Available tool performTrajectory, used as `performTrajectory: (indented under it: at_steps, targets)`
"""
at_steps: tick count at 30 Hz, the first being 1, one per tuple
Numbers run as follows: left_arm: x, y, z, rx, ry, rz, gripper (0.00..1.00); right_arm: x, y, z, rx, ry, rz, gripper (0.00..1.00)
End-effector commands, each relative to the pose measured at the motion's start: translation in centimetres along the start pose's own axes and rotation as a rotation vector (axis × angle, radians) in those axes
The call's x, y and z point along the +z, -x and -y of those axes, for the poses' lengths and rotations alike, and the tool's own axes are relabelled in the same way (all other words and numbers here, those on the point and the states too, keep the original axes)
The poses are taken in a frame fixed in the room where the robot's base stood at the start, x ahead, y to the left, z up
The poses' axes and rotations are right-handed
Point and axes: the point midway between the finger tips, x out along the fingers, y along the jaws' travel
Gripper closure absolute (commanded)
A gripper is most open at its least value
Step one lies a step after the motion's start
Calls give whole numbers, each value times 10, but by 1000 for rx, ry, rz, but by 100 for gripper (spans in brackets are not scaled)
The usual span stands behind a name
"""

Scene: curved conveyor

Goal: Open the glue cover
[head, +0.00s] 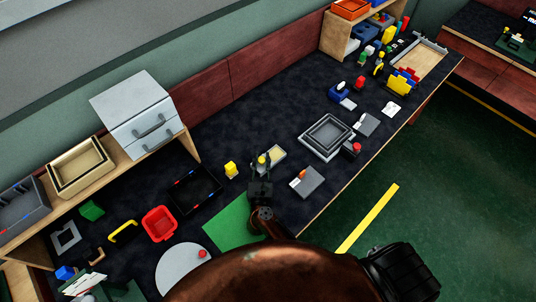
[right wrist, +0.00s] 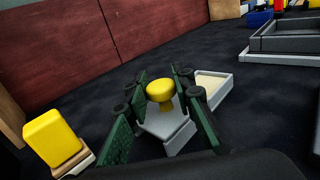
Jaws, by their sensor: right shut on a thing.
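The glue box shows in the head view as a small grey-rimmed tray with a beige inside (head: 275,154), and in the right wrist view (right wrist: 216,88). A grey cover (right wrist: 165,127) with a yellow knob (right wrist: 160,90) lies between my right fingers, over or beside the near-left end of the box. I cannot tell if it still touches the box. My right gripper (head: 262,163), with green fingers (right wrist: 158,105), is shut on the knob. In the head view the fingers partly hide the knob and cover. My left gripper is not clearly visible.
A yellow block on a light base (head: 231,170) stands left of my right gripper, also in the wrist view (right wrist: 53,138). A grey stepped tray (head: 327,137) and a grey flat box (head: 307,181) are to the right. A black tray (head: 195,188) and red bin (head: 159,223) are left.

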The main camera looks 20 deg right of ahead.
Motion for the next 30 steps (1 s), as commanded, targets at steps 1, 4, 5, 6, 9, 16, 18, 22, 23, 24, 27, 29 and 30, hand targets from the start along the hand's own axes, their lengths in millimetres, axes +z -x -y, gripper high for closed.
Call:
performTrajectory:
  at_steps: [1, 4, 5, 6, 9, 16, 18, 22, 23, 24, 27, 29, 30]
  targets:
    - [0, 0, 0, 0, 0, 0, 60, -1, 1, 0, -1, 1, -2, 100]
    - [0, 0, 0, 0, 0, 0, 60, -1, 1, 0, -1, 1, -2, 100]
    - [0, 0, 0, 0, 0, 0, 60, -1, 1, 0, -1, 1, -2, 100]
    - [0, 0, 0, 0, 0, 0, 60, -1, 1, 0, -1, 1, -2, 100]
    - [0, 0, 0, 0, 0, 0, 60, -1, 0, 1, -1, 1, -2, 73]
    - [0, 0, 0, 0, 0, 0, 60, 0, 0, 0, -1, 1, -1, 60]
    - [0, 0, 0, 0, 0, 0, 60, 0, 0, 0, -1, 1, -1, 60]
    - [1, 0, 2, -2, 0, 1, 60, 0, 0, 0, -1, 0, 0, 60]
    - [2, 0, 2, -2, 0, 1, 60, 0, 1, 0, -1, 0, -1, 60]
    - [2, 0, 2, -3, 0, 1, 60, 0, 2, 0, -1, 0, -1, 60]
    - [2, 0, 2, -2, 0, 1, 60, -1, 12, 0, 0, -1, -3, 60]
    - [1, 0, 1, -1, 0, 0, 60, -2, 21, 0, 0, -1, -4, 60]
    - [1, 0, 1, -1, 0, 0, 60, -1, 28, 1, -2, -1, -4, 60]
